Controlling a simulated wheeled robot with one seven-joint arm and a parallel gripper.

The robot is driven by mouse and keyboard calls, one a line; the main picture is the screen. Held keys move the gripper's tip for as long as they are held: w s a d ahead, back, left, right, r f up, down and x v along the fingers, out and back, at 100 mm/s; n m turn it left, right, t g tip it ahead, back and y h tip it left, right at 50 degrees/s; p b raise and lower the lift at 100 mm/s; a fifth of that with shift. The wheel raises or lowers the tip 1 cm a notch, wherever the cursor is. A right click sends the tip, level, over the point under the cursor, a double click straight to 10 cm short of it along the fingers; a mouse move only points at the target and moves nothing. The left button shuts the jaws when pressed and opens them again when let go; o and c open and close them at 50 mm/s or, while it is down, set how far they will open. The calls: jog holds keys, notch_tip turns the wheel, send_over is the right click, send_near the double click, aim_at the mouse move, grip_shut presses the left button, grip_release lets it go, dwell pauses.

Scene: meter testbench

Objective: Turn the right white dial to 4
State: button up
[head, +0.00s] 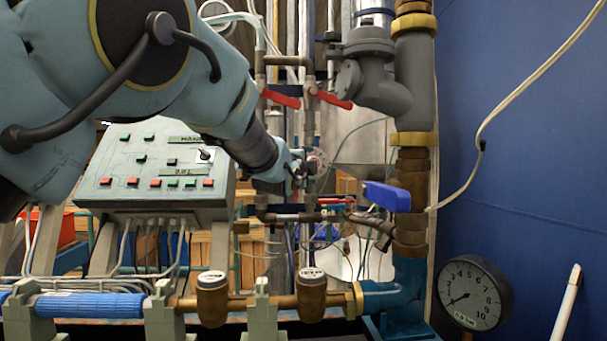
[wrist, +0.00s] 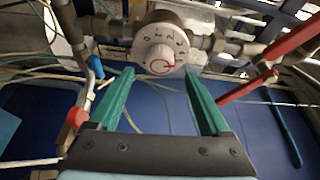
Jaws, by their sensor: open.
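A white round dial (wrist: 160,50) with numbers around its rim and a red curved mark on its central knob shows at the top middle of the wrist view. Its setting is too small to read surely. In the head view the dial (head: 318,161) is partly visible just right of my gripper. My gripper (wrist: 159,73) is open and empty, with its green fingers left and right of the knob's lower part in the picture. I cannot tell whether the tips reach the knob. My gripper (head: 302,168) is small in the head view. Only one white dial is clearly visible.
Red valve levers (head: 330,99) sit above the dial on the pipes, and one red lever (wrist: 270,80) lies right of my fingers. A blue lever (head: 386,196) is to the right. A control box (head: 130,205) stands left, a pressure gauge (head: 474,294) lower right.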

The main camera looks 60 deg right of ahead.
jog(key=b+v, duration=0.2)
jog(key=v, duration=0.5)
jog(key=shift+f, duration=0.1)
dwell(0.4)
